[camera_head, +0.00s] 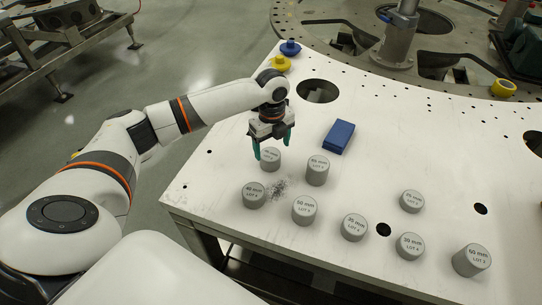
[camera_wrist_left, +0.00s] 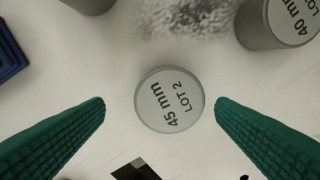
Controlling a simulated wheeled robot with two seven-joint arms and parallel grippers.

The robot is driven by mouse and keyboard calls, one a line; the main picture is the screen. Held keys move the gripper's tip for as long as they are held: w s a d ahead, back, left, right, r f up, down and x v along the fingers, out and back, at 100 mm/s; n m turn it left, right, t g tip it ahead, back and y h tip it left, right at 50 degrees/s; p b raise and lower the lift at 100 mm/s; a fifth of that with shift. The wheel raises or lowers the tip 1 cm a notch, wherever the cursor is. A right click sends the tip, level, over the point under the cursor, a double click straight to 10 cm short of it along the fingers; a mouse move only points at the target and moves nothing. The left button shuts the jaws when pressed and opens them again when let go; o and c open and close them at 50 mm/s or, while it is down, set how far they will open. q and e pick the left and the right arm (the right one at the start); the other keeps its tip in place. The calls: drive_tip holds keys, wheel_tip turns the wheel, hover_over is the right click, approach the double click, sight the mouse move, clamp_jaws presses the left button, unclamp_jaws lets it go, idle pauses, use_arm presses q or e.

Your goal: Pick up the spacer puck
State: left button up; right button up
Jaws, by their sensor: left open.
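Several grey cylindrical spacer pucks with size and lot labels stand upright on the white plate (camera_head: 400,150). My left gripper (camera_head: 273,146) is open, pointing down at the puck (camera_head: 270,158) nearest it, whose label is partly hidden in the head view. In the left wrist view this puck (camera_wrist_left: 169,99) reads "45 mm LOT 2" and lies between the two green fingers, with clear gaps on both sides. The gripper holds nothing. A puck marked 40 mm (camera_wrist_left: 265,25) stands at the upper right of the wrist view. My right gripper is out of view.
Other pucks stand close by, among them one to the right (camera_head: 318,171) and one in front (camera_head: 305,210). A blue block (camera_head: 339,136) lies to the right. A grey speckled patch (camera_head: 279,188) marks the plate.

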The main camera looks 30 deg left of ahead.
sight(271, 154)
use_arm(q)
drive_tip(key=f, duration=0.1)
drive_tip(key=s+f+p, duration=0.1)
drive_tip(key=f, duration=0.1)
drive_tip(key=shift+f, duration=0.65)
drive_tip(key=shift+c, duration=0.3)
drive_tip(key=shift+w, duration=0.1)
drive_tip(key=c, duration=1.2)
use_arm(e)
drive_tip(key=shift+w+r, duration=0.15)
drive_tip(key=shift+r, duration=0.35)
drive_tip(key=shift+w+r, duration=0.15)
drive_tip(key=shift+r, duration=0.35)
